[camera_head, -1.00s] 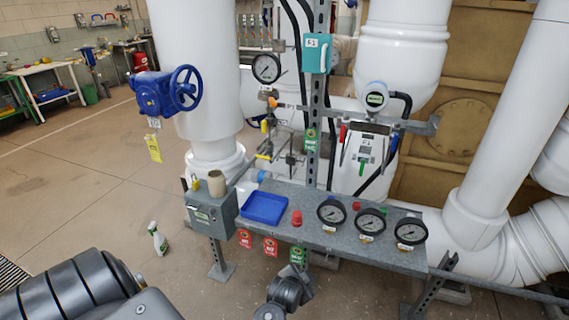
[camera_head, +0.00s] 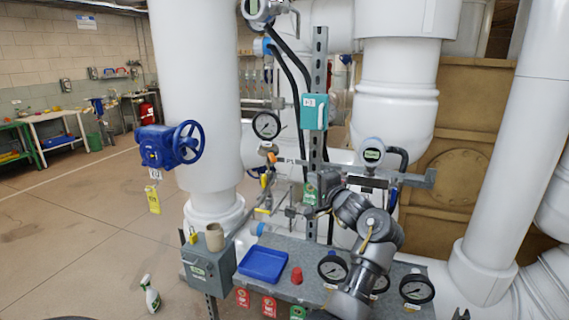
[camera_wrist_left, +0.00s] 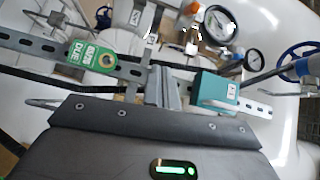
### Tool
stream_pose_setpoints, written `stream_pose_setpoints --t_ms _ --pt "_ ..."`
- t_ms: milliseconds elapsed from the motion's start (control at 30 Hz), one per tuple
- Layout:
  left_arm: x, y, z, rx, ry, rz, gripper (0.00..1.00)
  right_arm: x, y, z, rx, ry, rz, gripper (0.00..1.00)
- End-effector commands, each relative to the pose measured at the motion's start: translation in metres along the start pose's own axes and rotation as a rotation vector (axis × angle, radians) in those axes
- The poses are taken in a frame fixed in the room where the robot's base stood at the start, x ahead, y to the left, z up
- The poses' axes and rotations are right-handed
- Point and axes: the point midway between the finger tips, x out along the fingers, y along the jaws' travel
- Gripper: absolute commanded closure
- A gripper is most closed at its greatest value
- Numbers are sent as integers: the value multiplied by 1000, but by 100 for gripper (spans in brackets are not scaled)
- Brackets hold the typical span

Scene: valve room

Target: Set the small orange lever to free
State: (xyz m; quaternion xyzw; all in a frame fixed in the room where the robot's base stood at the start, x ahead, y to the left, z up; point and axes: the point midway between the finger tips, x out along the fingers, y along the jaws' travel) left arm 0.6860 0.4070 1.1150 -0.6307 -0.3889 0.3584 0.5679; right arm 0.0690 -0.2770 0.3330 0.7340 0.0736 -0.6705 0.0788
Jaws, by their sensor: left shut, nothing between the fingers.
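The small orange lever (camera_head: 284,160) shows in the head view on the thin pipework below a round gauge (camera_head: 266,125), left of the slotted metal post (camera_head: 319,140). Its exact angle is too small to read. My left gripper (camera_head: 312,187) is raised in front of the post, to the right of and lower than the lever, and apart from it. In the left wrist view its fingers (camera_wrist_left: 165,88) are shut and empty, in front of the post between a green tag (camera_wrist_left: 97,57) and a teal box (camera_wrist_left: 215,91).
The teal box (camera_head: 314,111) sits on the post above my gripper. A grey shelf (camera_head: 320,262) below carries a blue tray (camera_head: 263,264), a red knob and gauges. A blue handwheel valve (camera_head: 170,146) is at the left. White pipes stand behind.

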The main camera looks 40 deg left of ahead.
Motion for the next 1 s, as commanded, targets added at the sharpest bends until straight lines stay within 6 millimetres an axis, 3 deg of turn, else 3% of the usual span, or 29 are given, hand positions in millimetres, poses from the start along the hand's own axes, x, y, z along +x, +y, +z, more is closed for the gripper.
stream_pose_setpoints --t_ms 167,600,767,1000 --pt "-5 -26 -1 90 -72 -13 100 0 0 0 0 -1 0 64" --pt "-1 -28 0 101 -78 -15 100 -1 -2 -1 1 0 -2 64" --pt "19 -30 2 101 -80 -15 100 -6 -4 -2 2 1 -4 64" --pt "69 -32 6 102 -80 -15 100 -16 -4 -3 2 1 -4 64"
